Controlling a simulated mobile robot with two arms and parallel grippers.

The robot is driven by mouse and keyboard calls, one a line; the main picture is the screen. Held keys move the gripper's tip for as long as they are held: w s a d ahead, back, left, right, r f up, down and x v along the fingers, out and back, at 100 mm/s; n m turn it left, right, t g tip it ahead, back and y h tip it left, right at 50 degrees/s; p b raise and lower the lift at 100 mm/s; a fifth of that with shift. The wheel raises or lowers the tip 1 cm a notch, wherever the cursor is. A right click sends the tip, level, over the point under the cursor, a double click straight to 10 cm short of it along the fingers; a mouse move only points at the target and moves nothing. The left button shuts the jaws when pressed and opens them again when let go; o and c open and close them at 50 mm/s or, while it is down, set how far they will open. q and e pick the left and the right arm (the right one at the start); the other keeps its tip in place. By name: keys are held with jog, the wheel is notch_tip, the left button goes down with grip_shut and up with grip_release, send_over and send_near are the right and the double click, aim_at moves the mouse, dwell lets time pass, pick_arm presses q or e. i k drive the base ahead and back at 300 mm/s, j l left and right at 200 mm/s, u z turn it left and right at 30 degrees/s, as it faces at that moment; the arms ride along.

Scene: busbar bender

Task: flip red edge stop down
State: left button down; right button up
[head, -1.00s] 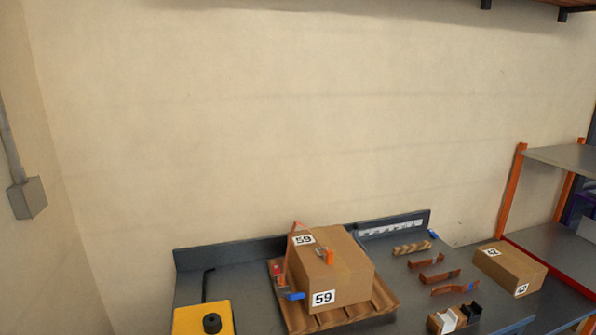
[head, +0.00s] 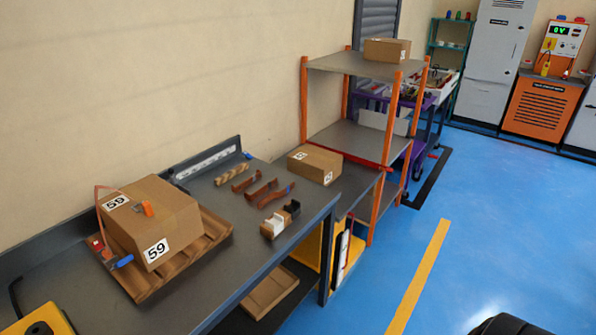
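A red strip (head: 352,158) runs along an edge of the middle shelf of the orange-post rack, at its left side facing the workbench. It looks like the red edge stop, standing slightly proud of the grey shelf (head: 355,137). It is small in view, so I cannot tell its exact tilt or hinge. Neither of my grippers is in view.
A grey workbench (head: 215,285) holds a large box (head: 170,213) marked 59 on a wooden pallet (head: 215,240), and several bent copper pieces (head: 262,192). A smaller box (head: 318,168) sits near the red strip. Blue floor (head: 480,230) is open at right.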

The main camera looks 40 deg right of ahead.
aim_at(369, 163)
jog(key=z, duration=1.55)
jog(key=i+l+u, duration=0.2)
jog(key=i, duration=0.5)
jog(key=i+l+u, duration=0.15)
jog(key=i+l, duration=0.25)
jog(key=i, duration=0.3)
jog(key=i+l+u, duration=0.2)
jog(key=i+l, duration=0.2)
jog(key=i, duration=0.25)
jog(key=i+l+u, duration=0.2)
jog(key=i+l, duration=0.35)
jog(key=i, duration=0.05)
